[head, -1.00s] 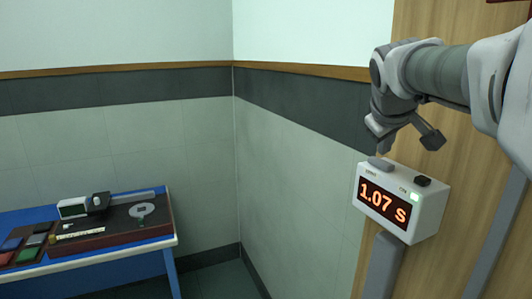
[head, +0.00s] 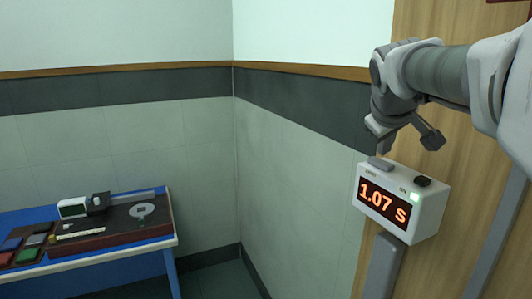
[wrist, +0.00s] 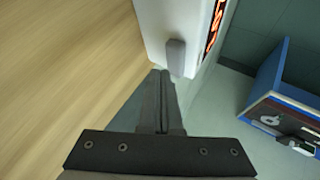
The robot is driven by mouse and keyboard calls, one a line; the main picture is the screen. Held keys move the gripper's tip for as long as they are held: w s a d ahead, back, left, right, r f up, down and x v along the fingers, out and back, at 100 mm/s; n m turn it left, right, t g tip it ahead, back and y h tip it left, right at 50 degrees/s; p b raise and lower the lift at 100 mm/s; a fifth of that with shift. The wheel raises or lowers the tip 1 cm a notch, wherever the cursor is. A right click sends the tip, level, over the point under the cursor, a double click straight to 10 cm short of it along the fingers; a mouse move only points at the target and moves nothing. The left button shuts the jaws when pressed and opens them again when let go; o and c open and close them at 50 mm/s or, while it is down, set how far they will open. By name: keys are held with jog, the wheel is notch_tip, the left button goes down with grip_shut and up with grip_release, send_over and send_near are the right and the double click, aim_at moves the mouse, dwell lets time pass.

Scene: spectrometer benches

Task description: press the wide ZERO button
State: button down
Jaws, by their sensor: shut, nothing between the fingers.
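A white timer box (head: 400,215) stands on a grey post at the right in the head view, its lit display reading 1.07 S. The wide grey button (head: 380,163) is on its top at the left, with a small blurred label below it. It also shows in the wrist view (wrist: 176,57). My gripper (head: 381,151) is shut and empty, pointing down just above the wide button. In the wrist view its closed fingertips (wrist: 160,74) are close beside the button's near end. I cannot tell whether they touch it.
A wood panel (head: 432,140) stands close behind. A blue bench (head: 95,257) with instruments is at the far left. The floor between is clear.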

aim_at(382, 163)
jog(key=shift+f, duration=0.1)
jog(key=shift+f+b, duration=0.4)
jog(key=shift+b, duration=0.05)
jog(key=shift+f, duration=0.25)
dwell(0.5)
jog(key=shift+r, duration=0.1)
jog(key=shift+r+p, duration=0.4)
jog(key=shift+r, duration=0.25)
notch_tip(382, 163, up, 6)
jog(key=p, duration=0.4)
jog(key=shift+p, duration=0.4)
